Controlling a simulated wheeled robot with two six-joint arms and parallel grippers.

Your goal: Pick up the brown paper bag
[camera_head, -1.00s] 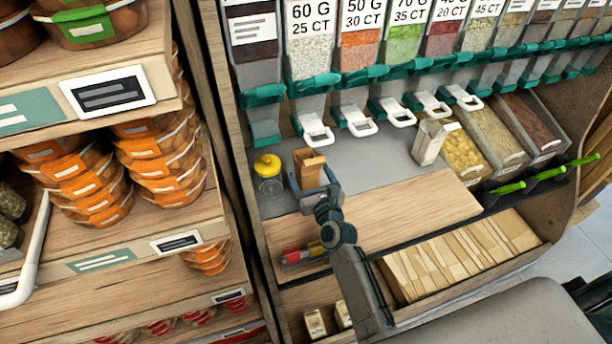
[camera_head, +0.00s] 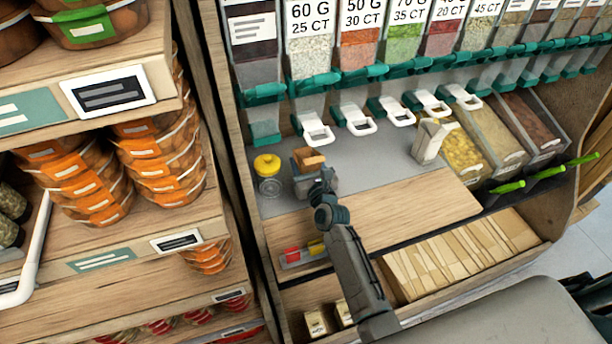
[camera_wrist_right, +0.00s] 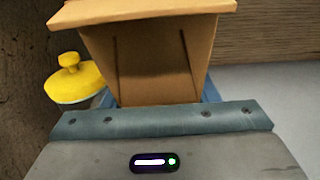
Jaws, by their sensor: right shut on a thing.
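The brown paper bag (camera_head: 309,159) stands upright on the grey counter at the left, beside a jar with a yellow lid. My right gripper (camera_head: 314,184) is at the bag's near side, shut on it, and hides most of its lower part in the head view. In the right wrist view the bag (camera_wrist_right: 155,60) fills the space in front of the gripper (camera_wrist_right: 160,105), its folded top edge toward the camera. The fingertips are mostly hidden behind the gripper body and the bag. My left gripper is not in view.
The yellow-lidded jar (camera_head: 268,171) stands close left of the bag. A white paper bag (camera_head: 430,141) stands farther right on the counter. Dispensers with white handles (camera_head: 316,129) hang above.

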